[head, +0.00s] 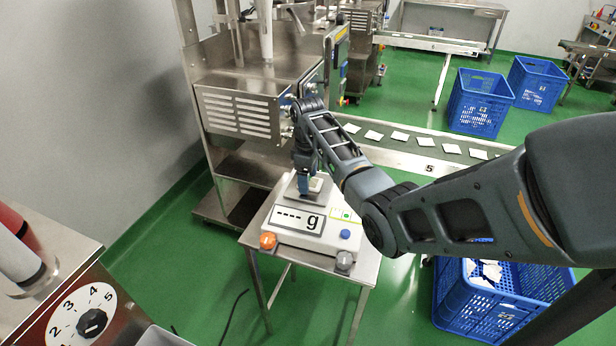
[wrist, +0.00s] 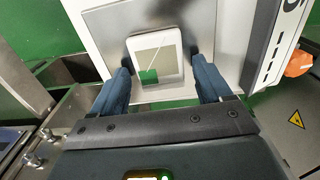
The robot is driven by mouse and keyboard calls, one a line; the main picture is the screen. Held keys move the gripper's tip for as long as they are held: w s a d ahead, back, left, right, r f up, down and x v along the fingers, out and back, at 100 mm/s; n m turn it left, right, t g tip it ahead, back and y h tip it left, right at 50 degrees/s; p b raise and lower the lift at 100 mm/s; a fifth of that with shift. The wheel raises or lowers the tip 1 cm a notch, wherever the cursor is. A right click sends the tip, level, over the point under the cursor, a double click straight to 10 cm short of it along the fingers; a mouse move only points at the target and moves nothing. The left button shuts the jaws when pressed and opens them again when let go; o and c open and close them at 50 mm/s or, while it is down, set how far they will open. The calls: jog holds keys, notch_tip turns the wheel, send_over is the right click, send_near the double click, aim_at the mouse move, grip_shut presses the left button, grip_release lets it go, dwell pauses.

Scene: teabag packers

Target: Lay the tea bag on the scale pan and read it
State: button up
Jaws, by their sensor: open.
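The scale (head: 285,237) is white and stands on a small steel table. Its display (head: 298,219) shows dashes and "g", no number. In the wrist view, the white tea bag (wrist: 168,58), with a string and green tag (wrist: 149,77), appears flat over the steel pan (wrist: 203,22); I cannot tell if it fully touches. My gripper (wrist: 163,68) is open, with one finger on each side of the tea bag and gaps between. In the head view, my gripper (head: 304,184) is low over the pan and partly hides the tea bag (head: 316,184).
A conveyor (head: 400,152) marked 5 carries several tea bags behind. A blue crate (head: 470,318) with bags stands at right. A steel machine (head: 235,112) rises behind the scale. A dial panel (head: 70,310) is front left.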

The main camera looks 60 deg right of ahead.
notch_tip(320, 180, up, 12)
dwell(0.5)
dwell(0.5)
